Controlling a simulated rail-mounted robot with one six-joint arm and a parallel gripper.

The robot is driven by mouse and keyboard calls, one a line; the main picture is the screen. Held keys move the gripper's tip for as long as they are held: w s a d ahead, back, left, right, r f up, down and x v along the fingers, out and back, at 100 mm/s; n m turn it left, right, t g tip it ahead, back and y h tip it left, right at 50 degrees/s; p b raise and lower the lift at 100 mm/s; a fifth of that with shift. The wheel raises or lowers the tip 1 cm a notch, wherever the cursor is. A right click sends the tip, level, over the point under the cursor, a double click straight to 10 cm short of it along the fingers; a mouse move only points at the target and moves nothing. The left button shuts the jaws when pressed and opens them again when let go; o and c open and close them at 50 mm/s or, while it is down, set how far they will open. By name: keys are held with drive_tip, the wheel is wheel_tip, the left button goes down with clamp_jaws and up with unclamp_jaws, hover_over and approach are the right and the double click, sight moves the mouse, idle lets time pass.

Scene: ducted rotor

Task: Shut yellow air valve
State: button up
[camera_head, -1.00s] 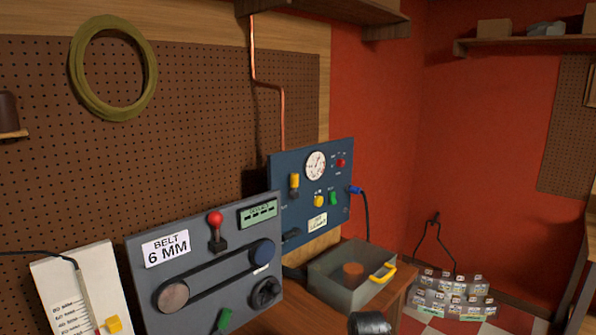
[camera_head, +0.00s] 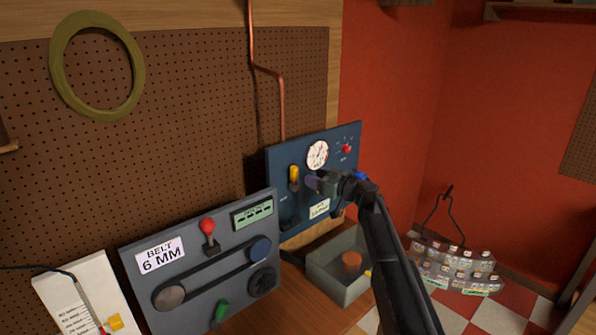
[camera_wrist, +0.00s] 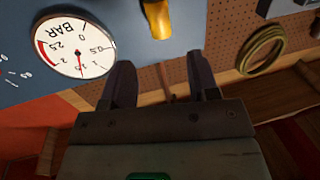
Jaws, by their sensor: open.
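The yellow air valve handle (camera_head: 294,175) stands upright on the blue panel (camera_head: 280,160), left of the round white pressure gauge (camera_head: 317,155). In the wrist view the yellow handle (camera_wrist: 157,18) is at the top edge, partly cut off, and the gauge (camera_wrist: 75,47) is at the left. My gripper (camera_head: 314,183) is in front of the panel, just right of the yellow handle and below the gauge. In the wrist view my gripper's two dark fingers (camera_wrist: 161,82) are apart with nothing between them. The handle lies beyond the fingertips, clear of them. My gripper hides the panel's lower middle.
A grey belt panel (camera_head: 185,245) with a red-knobbed lever (camera_head: 207,226) stands at the left front. A grey open bin (camera_head: 325,275) sits below the blue panel. A copper pipe (camera_head: 280,100) runs down the pegboard wall. A red knob (camera_head: 346,149) is right of the gauge.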

sight(297, 171)
drive_tip(key=x, duration=0.8)
drive_tip(key=shift+a, duration=0.1)
clamp_jaws()
